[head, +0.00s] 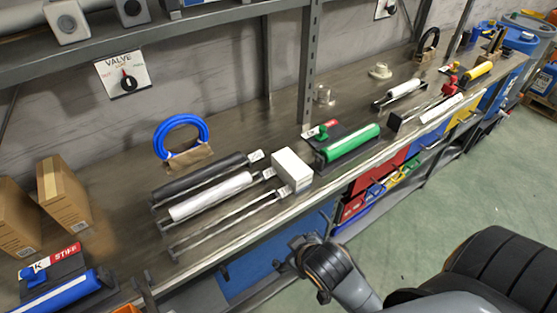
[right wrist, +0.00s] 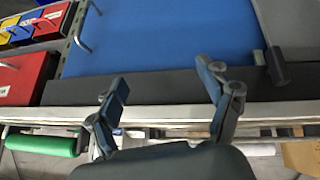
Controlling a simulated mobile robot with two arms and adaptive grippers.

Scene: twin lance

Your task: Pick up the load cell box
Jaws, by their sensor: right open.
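A white box (head: 292,170) stands on the bench near its front edge, at the right ends of several rods. It is the likeliest load cell box, but I cannot read a label on it. My right gripper (head: 304,254) is in front of the bench edge, below and apart from the white box. In the right wrist view my right gripper (right wrist: 168,88) is open and empty, its fingers spread across the bench edge. A pale patch beyond the edge there is too cut off to name. My left gripper is not in view.
A black roller (head: 200,176) and a white roller (head: 212,195) lie left of the box. A green roller (head: 350,144) lies to its right. A blue panel (head: 262,272) is under the bench. Cardboard boxes (head: 64,193) stand far left. The green floor (head: 415,215) has free room.

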